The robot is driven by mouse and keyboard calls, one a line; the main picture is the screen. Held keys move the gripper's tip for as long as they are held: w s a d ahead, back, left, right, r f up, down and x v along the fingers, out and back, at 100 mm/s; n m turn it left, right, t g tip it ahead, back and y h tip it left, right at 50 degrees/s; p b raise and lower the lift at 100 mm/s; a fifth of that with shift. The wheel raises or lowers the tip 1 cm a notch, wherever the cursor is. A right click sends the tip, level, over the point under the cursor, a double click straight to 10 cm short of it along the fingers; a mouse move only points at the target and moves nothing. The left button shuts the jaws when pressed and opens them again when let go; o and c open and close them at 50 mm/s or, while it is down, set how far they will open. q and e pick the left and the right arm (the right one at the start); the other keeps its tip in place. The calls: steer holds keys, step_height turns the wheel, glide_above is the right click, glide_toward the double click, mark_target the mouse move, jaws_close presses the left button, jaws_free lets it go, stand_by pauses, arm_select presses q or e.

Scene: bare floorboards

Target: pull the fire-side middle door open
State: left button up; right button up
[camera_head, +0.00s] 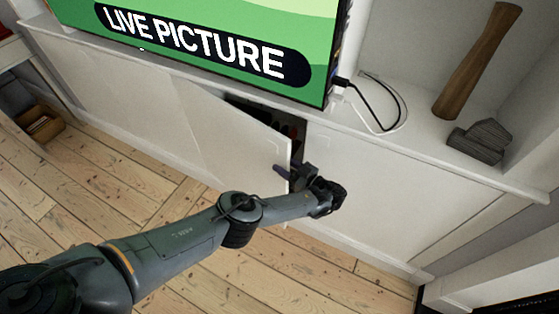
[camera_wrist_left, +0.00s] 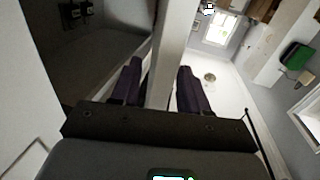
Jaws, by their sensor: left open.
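The white cabinet door (camera_head: 238,134) in the middle of the low unit stands partly open, swung out at its right edge. A dark gap with unclear contents shows behind its top and right edge. In the left wrist view, the pale door edge (camera_wrist_left: 168,45) runs between the two dark purple fingers of the left gripper (camera_wrist_left: 159,66). The fingers are apart, one on each side of the door. Whether either touches it I cannot tell. My right gripper is in neither view.
A television (camera_head: 215,45) stands on the unit's top. Shut white panels (camera_head: 385,190) flank the door. The floorboards (camera_head: 190,270) in front are clear. A small wooden box (camera_head: 40,124) sits left.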

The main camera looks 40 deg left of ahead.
arm_select(q)
steer(key=shift+s+a, duration=0.1)
steer(key=shift+a, duration=1)
jaws_close()
